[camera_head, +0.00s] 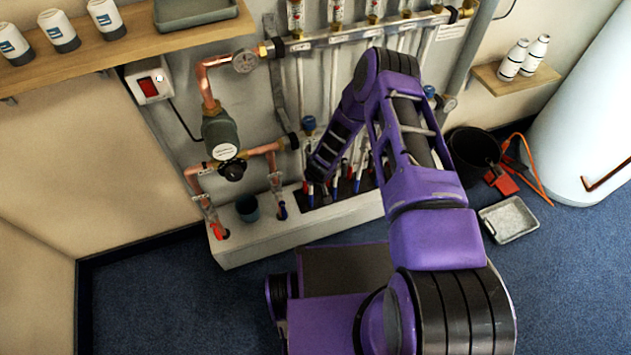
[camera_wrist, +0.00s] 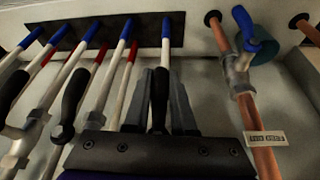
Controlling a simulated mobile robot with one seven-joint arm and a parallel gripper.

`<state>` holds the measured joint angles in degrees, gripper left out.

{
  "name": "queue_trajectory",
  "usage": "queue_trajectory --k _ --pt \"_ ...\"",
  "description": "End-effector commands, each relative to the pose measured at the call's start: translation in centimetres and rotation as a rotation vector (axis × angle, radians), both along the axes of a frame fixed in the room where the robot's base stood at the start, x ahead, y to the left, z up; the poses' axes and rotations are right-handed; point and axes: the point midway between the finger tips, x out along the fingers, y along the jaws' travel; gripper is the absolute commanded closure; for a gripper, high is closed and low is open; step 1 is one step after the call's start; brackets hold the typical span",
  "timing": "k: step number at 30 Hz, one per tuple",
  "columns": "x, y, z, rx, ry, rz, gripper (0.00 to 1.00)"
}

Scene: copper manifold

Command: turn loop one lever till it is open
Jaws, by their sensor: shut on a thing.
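In the wrist view, my gripper (camera_wrist: 165,85) has its two grey fingers on either side of a black lever handle (camera_wrist: 159,100), shut on it. The handle lies roughly in line with a white pipe with a blue end (camera_wrist: 166,45) behind it. The valve body is hidden by my gripper. This lever is the closest of the row to the copper pipe. Other black levers (camera_wrist: 75,95) stand to its left. In the head view, my gripper (camera_head: 316,184) is low at the left end of the pipe row, and the lever is hidden there. Loop labels are unreadable.
A copper pipe (camera_wrist: 260,140) with a blue-handled valve (camera_wrist: 245,30) runs close on the right in the wrist view. In the head view, a pump (camera_head: 219,135) and a cup (camera_head: 247,208) stand left of my gripper. A black bucket (camera_head: 474,155) and grey tray (camera_head: 509,219) are at right.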

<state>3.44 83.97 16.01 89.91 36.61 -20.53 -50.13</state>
Motion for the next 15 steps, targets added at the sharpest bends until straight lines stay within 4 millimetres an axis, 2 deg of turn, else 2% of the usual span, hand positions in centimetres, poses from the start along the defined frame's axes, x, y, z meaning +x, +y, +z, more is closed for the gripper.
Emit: queue_trajectory --k 10,11,15 --pt "0.0 -0.25 -0.06 -0.007 -0.001 0.0 1.0" --pt "-0.01 -0.27 -0.07 -0.007 -0.001 0.0 0.71" --pt "-0.03 -0.21 -0.07 -0.006 -0.001 0.001 0.47"
